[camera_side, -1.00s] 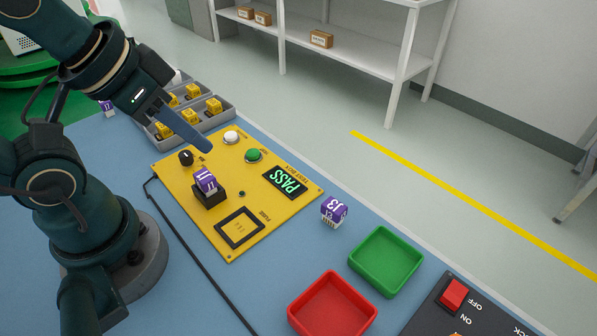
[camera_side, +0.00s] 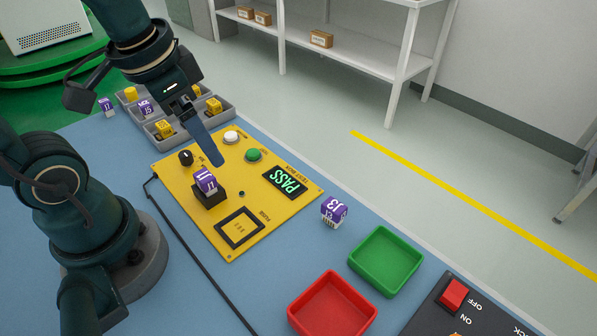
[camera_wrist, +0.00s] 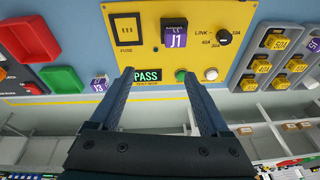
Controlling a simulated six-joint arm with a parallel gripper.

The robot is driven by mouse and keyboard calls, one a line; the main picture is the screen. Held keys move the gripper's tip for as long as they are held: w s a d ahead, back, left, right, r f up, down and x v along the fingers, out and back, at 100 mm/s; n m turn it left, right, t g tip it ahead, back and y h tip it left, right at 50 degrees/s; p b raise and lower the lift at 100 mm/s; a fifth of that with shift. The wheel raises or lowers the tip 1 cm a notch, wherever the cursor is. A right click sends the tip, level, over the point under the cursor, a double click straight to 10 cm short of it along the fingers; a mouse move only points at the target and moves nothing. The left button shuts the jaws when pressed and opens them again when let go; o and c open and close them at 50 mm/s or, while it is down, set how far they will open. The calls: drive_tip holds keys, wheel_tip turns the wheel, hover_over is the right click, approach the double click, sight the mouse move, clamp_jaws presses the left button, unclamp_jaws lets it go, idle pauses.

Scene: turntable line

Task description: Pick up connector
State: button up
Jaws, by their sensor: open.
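A purple and white connector marked J1 (camera_side: 206,181) sits upright in the black socket on the yellow test panel (camera_side: 230,246). It also shows in the wrist view (camera_wrist: 175,36), ahead of my fingers and between their lines. Another purple and white connector, J3 (camera_side: 334,210), stands on the blue table right of the panel; it is at the left in the wrist view (camera_wrist: 99,83). My gripper (camera_side: 216,160) is above the far part of the panel, apart from both connectors. In the wrist view its two fingers (camera_wrist: 158,78) are spread with nothing between them.
The panel display (camera_side: 285,182) reads PASS. A green tray (camera_side: 352,260) and a red tray (camera_side: 293,312) stand at the right front, near a dark switch box (camera_side: 425,318). Grey bins (camera_side: 222,119) with yellow parts and a purple connector stand behind the panel. A cable runs along the panel's left.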

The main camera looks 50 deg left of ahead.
sight(204, 175)
drive_tip(key=a+f+g, duration=0.1)
drive_tip(key=a+f+n+g, duration=0.1)
drive_tip(key=f, duration=0.1)
drive_tip(key=shift+w+a+f+g, duration=0.15)
drive_tip(key=shift+a+g, duration=0.15)
drive_tip(key=shift+a+f, duration=0.25)
drive_tip(key=shift+f, duration=2.65)
drive_tip(key=shift+c, duration=0.3)
clamp_jaws()
drive_tip(key=shift+r, duration=0.15)
